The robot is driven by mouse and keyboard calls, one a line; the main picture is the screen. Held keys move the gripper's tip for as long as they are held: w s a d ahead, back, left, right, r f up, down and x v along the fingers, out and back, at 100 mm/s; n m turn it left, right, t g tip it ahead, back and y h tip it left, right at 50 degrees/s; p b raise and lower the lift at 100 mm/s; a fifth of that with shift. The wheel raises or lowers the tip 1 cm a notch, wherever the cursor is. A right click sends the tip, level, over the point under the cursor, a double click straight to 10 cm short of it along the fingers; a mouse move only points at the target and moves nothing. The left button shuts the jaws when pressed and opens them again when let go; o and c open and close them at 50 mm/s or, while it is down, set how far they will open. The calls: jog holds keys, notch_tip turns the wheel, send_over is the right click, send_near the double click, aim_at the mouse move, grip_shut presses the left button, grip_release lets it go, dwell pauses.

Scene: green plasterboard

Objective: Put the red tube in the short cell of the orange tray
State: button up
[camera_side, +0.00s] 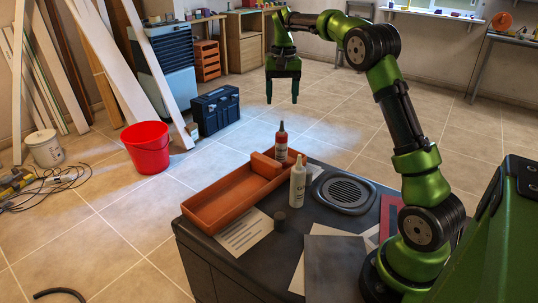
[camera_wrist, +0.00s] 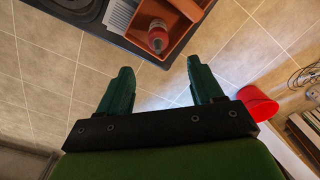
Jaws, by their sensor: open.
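The red tube (camera_side: 281,148), a red bottle with a dark pointed tip and a pale label, stands upright in the short end cell of the orange tray (camera_side: 212,222). In the wrist view the red tube (camera_wrist: 157,40) sits between the divider and the end wall of the orange tray (camera_wrist: 186,38). Its lower part is hidden by the tray in the side view. My gripper (camera_side: 282,97) is open and empty, raised well above the tray and apart from the tube. In the wrist view my gripper (camera_wrist: 159,66) shows its two fingers spread with nothing between them.
A white bottle (camera_side: 298,187) stands on the dark worktop beside the tray. A round grille (camera_side: 344,191) is at right. A red bucket (camera_side: 147,148) stands on the floor, clear of the worktop.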

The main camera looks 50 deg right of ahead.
jog(key=s+a+r+n+t, duration=0.2)
jog(key=s+a+r, duration=0.3)
jog(key=a, duration=0.4)
jog(key=s+a+f+n+t+y, duration=0.1)
jog(key=s+a+n+t, duration=0.1)
jog(key=s+a, duration=0.6)
jog(key=s+a+f+n+t+y, duration=0.1)
jog(key=s+a+f+t, duration=0.1)
jog(key=s+a, duration=0.6)
jog(key=shift+s+f+n+t, duration=0.3)
jog(key=shift+s+n+t, duration=0.1)
jog(key=shift+s+t, duration=0.15)
